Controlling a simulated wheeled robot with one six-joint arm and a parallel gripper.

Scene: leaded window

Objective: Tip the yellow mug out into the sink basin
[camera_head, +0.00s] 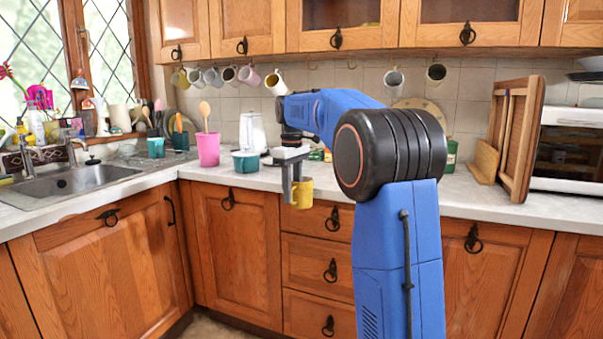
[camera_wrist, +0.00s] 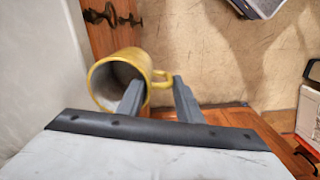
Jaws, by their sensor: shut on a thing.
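The yellow mug (camera_head: 304,194) is held at my gripper (camera_head: 292,191), in front of the drawer fronts at the counter's front edge. In the wrist view, the mug (camera_wrist: 144,62) has its open mouth toward the camera and its handle to the right. My gripper (camera_wrist: 157,92) is shut on the mug; its left finger overlaps the rim by the handle and its right finger is beyond the handle. The exact grip is hard to tell. The mug's inside looks grey, and I see no contents. The sink basin (camera_head: 75,181) is at the far left, well away from the mug.
A pink cup (camera_head: 208,150) and a teal pot (camera_head: 246,162) stand on the counter (camera_head: 200,172) between mug and sink. A faucet (camera_head: 27,152) rises behind the basin. Several mugs hang under the upper cabinets. A wooden board (camera_head: 520,135) and microwave (camera_head: 572,150) stand right.

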